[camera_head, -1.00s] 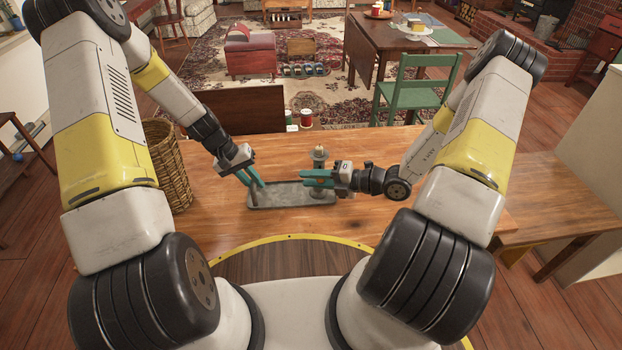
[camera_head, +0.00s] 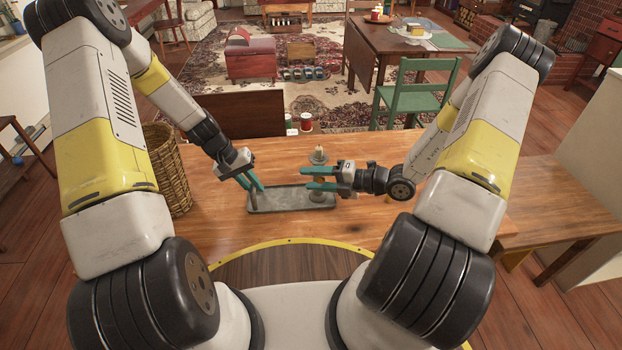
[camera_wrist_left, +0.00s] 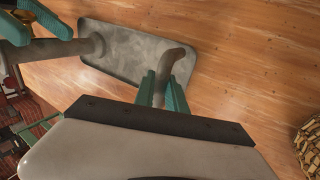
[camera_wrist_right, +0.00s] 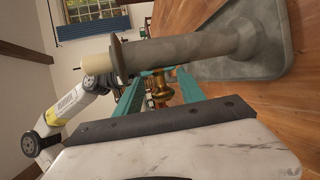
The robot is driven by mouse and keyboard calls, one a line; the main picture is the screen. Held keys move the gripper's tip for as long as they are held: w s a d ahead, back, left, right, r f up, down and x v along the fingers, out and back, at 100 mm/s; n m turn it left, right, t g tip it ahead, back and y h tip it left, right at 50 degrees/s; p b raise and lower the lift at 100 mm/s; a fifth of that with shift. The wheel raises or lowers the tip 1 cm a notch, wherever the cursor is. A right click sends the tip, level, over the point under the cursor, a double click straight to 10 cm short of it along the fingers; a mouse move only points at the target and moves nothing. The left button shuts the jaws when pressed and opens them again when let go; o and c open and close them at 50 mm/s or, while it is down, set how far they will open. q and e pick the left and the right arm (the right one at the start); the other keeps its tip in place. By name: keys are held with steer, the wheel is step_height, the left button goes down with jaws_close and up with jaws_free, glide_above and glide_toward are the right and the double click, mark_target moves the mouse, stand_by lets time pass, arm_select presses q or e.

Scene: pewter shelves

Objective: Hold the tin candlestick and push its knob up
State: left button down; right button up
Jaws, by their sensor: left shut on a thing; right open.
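The grey tin candlestick (camera_head: 318,160) stands upright on its long tray base (camera_head: 290,206), with a pale candle (camera_wrist_right: 97,63) in its top. My left gripper (camera_head: 256,184) is shut on the bent grey handle (camera_wrist_left: 174,58) at the tray's left end; this also shows in the left wrist view. My right gripper (camera_head: 319,178) is open at the column, with its fingers pointing left. In the right wrist view the brass knob (camera_wrist_right: 160,90) on the column's side sits between the open right fingers (camera_wrist_right: 158,90).
The tray stands on a wooden table (camera_head: 390,235) with bare wood around it. A wicker basket (camera_head: 167,170) stands at the table's left. A green chair (camera_head: 415,95) and a red-and-white tin (camera_head: 306,122) are beyond the far edge.

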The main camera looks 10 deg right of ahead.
steer(key=v, duration=1.1)
steer(key=shift+d, duration=0.2)
steer(key=shift+s, duration=0.1)
arm_select(q)
steer(key=c, duration=1.3)
jaws_free()
steer(key=v, duration=1.2)
